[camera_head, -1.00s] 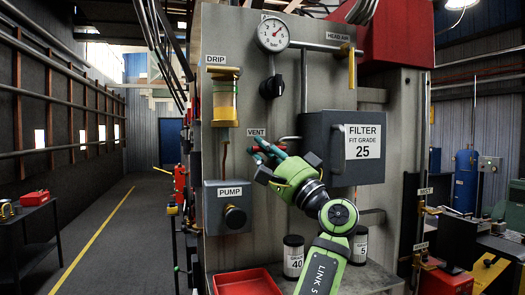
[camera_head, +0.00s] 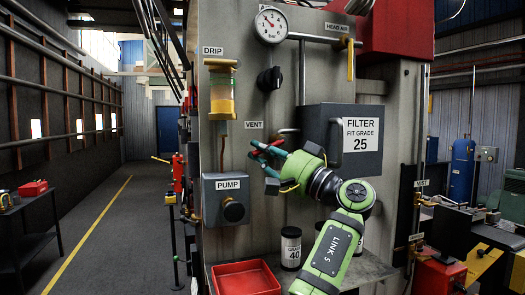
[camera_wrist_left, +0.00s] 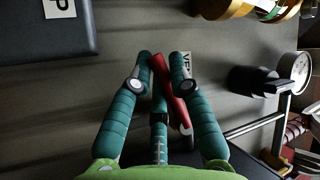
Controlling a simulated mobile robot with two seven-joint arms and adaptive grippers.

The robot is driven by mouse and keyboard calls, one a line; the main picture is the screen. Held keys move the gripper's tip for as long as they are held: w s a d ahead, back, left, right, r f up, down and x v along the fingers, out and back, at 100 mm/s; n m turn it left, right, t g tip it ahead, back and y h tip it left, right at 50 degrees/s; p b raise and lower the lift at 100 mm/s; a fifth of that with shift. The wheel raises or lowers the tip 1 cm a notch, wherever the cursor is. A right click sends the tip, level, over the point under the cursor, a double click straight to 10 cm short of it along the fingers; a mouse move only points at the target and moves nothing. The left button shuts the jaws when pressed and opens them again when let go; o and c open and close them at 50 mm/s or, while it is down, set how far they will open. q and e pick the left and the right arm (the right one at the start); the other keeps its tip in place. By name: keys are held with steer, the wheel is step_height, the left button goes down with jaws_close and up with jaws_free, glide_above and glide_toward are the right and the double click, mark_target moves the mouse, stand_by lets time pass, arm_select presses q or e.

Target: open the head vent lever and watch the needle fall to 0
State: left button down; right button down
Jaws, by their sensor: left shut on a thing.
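The red vent lever (camera_head: 264,148) is below the VENT label (camera_head: 253,125) on the grey panel, partly hidden by my fingers. My left gripper (camera_head: 262,152), with teal fingers, is shut on it. In the left wrist view the red lever (camera_wrist_left: 168,85) lies slanted between the fingers of my left gripper (camera_wrist_left: 164,65). The round white gauge (camera_head: 270,24) is at the top of the panel. Its needle points to the upper left, but the exact reading is too small to tell. My right gripper is not in view.
The filter box (camera_head: 365,150) stands out from the panel close beside my left gripper. The pump box (camera_head: 226,205) is at lower left and the drip cup (camera_head: 222,95) at upper left. A red tray (camera_head: 245,280) and a grade 40 canister (camera_head: 291,248) are below.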

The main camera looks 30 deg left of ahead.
arm_select(q)
steer(key=c, duration=1.1)
jaws_free()
steer(key=shift+a, duration=0.15)
steer(key=v, duration=1.2)
steer(key=shift+s, duration=0.1)
